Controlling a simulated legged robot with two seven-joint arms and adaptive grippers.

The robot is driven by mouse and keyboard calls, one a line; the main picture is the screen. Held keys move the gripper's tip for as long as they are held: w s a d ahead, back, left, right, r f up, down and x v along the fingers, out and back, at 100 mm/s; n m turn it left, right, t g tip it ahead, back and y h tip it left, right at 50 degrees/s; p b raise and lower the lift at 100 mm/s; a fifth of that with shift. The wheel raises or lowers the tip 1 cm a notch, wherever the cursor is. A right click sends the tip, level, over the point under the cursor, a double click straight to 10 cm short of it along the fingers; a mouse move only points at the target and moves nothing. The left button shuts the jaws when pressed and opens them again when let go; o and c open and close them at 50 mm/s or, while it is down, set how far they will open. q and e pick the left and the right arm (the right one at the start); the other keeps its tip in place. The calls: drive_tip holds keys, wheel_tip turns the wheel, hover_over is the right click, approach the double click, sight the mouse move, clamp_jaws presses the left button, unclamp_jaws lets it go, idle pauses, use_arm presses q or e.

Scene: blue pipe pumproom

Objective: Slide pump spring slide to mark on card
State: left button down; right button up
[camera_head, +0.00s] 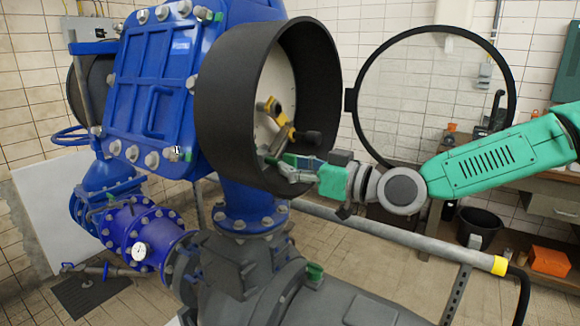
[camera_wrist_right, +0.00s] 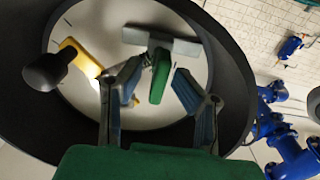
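The black round housing (camera_head: 222,110) opens toward the right in the head view, with a pale card (camera_head: 288,80) inside. In the right wrist view a green block (camera_wrist_right: 160,76), perhaps the spring slide, stands on a grey bar (camera_wrist_right: 160,42) in front of the pale card (camera_wrist_right: 105,28). My right gripper (camera_head: 285,165) reaches into the housing's opening. In the wrist view its two fingers (camera_wrist_right: 157,88) are apart, one on each side of the green block, with gaps showing. My left gripper is out of view.
A yellow lever (camera_wrist_right: 80,55) with a black knob (camera_wrist_right: 45,70) sits beside the fingers inside the housing. The round glass lid (camera_head: 430,95) stands open at the right. A grey rail (camera_head: 400,240) runs below my arm. Blue pump casing (camera_head: 150,90) adjoins the housing.

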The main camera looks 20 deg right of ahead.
drive_tip(key=shift+d, duration=0.15)
drive_tip(key=v, duration=1.1)
drive_tip(key=shift+s+d, duration=0.3)
drive_tip(key=shift+a+f, duration=0.1)
drive_tip(key=shift+a, duration=0.1)
